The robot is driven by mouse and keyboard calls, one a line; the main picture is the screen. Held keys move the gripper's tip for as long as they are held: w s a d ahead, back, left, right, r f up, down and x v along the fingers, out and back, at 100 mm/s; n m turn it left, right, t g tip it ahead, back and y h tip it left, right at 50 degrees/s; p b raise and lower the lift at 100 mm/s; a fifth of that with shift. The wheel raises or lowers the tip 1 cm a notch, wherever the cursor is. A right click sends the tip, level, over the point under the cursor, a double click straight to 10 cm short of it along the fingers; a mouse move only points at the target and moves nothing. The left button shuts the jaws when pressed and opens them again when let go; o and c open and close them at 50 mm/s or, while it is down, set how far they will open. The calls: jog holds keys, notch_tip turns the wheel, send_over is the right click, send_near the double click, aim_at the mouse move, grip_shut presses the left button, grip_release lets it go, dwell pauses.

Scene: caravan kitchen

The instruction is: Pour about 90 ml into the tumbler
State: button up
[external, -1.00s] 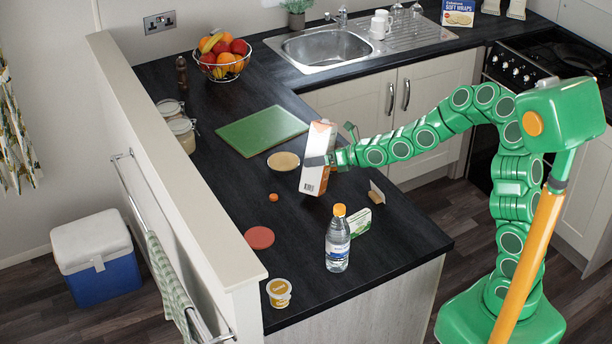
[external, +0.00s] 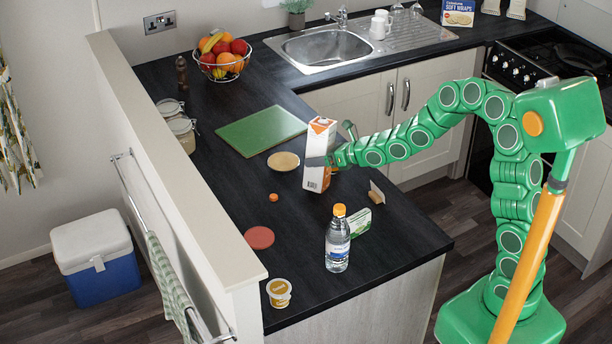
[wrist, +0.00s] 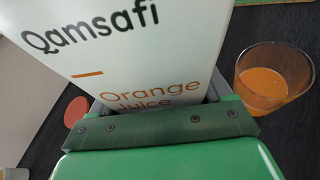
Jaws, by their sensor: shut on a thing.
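My gripper (external: 321,161) is shut on the orange juice carton (external: 321,135), a tall white and orange box. The carton is nearly upright at the right edge of the worktop; I cannot tell whether its base touches it. In the wrist view the carton (wrist: 140,45) fills the middle, with its label facing me. The clear tumbler (wrist: 285,65) stands just right of the carton there, with orange juice (wrist: 263,88) in its lower part. The carton's spout and top are out of the wrist view. I cannot make out the tumbler in the external view.
A red disc (external: 259,237), an orange cap (external: 273,197), a tan round dish (external: 283,161) and a green board (external: 260,131) lie left of the carton.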

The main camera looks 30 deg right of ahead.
jog(key=shift+w+d+n+t+h, duration=0.35)
jog(key=shift+n+h, duration=0.15)
jog(key=shift+n, duration=0.3)
